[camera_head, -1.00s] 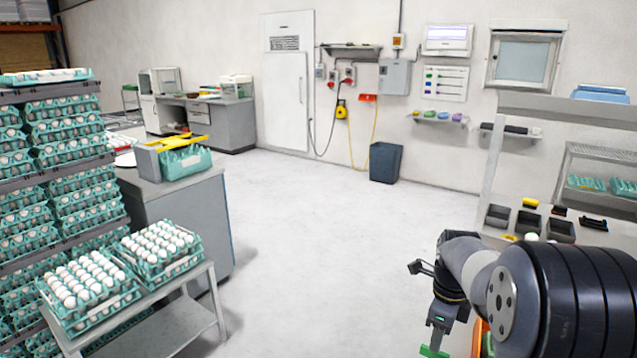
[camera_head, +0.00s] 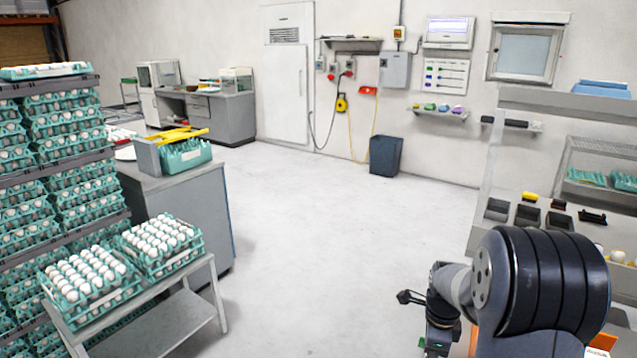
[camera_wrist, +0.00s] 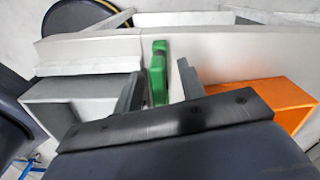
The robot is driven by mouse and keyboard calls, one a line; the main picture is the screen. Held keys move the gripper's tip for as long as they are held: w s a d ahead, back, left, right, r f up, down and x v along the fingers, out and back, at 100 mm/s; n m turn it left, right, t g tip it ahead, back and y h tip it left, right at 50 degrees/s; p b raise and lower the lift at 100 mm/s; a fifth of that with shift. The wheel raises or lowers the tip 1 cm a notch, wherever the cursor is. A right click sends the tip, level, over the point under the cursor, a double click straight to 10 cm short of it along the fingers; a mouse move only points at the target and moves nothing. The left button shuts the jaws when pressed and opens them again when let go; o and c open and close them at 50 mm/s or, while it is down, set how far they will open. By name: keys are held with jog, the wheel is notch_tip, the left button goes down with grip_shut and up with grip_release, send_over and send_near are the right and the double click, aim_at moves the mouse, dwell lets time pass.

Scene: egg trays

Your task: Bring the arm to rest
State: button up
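My arm shows at the lower right of the head view, with its large dark joint nearest the camera. My gripper (camera_wrist: 160,88) is at the end of the arm; in the head view its end is low and partly cut off by the bottom edge. In the wrist view its two dark fingers stand apart. A narrow green piece (camera_wrist: 158,72) shows in the gap, close to the left finger; I cannot tell whether it touches a finger. No egg or tray shows between the fingers.
An orange box (camera_wrist: 280,98) and a grey bin (camera_wrist: 75,105) flank the gripper. A shelf bench with black bins (camera_head: 527,215) stands at right. Egg trays (camera_head: 165,262) sit on a grey cart at left. The middle floor (camera_head: 310,250) is clear.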

jog(key=n, duration=0.3)
jog(key=shift+n, duration=0.4)
jog(key=shift+n+p, duration=0.5)
jog(key=shift+n, duration=1.5)
